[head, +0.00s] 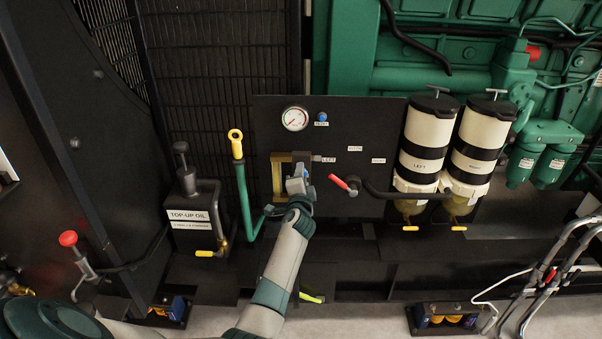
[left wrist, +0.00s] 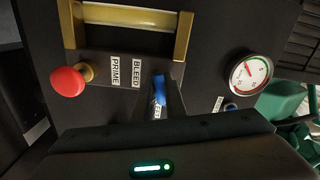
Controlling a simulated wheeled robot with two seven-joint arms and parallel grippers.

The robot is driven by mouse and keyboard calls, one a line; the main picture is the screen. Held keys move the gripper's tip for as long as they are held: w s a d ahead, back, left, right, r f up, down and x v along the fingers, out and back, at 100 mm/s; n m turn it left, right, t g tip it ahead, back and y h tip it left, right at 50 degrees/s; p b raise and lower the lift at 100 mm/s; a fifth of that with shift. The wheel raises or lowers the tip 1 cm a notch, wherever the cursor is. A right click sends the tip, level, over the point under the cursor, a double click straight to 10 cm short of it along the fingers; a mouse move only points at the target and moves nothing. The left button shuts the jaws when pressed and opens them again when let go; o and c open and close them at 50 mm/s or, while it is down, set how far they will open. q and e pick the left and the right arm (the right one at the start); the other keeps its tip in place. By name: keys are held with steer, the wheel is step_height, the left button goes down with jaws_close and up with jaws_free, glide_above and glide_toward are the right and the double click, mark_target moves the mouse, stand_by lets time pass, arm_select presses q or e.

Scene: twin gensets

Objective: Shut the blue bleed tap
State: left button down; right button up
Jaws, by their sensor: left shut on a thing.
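The blue bleed tap (left wrist: 159,90) shows in the left wrist view as a narrow blue handle beside the BLEED label (left wrist: 138,73). My left gripper (left wrist: 164,100) is shut on this handle, and its dark fingers hide part of it. In the head view my left gripper (head: 298,188) is up against the dark panel, just right of a brass frame (head: 278,176). The gripper mostly hides the tap there. I cannot tell how far the tap is turned. My right gripper is not in view.
A red knob (left wrist: 68,81) sits by the PRIME label, close to my left gripper. A gauge (head: 295,118) and a blue button (head: 322,117) are above. A red-tipped lever (head: 340,183) and two filters (head: 428,140) stand right.

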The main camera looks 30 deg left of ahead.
arm_select(q)
steer(key=shift+r+m, duration=0.1)
steer(key=shift+m, duration=0.9)
steer(key=m+p, duration=0.2)
steer(key=m, duration=0.3)
steer(key=shift+m, duration=0.7)
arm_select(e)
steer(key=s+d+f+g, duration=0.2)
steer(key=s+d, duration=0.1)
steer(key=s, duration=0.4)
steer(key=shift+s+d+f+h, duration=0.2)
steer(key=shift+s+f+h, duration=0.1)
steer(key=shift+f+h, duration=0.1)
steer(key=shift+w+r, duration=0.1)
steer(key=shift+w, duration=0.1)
arm_select(q)
steer(key=c, duration=1.9)
jaws_free()
steer(key=shift+o, duration=0.2)
steer(key=shift+s+d, duration=0.1)
steer(key=shift+s, duration=0.05)
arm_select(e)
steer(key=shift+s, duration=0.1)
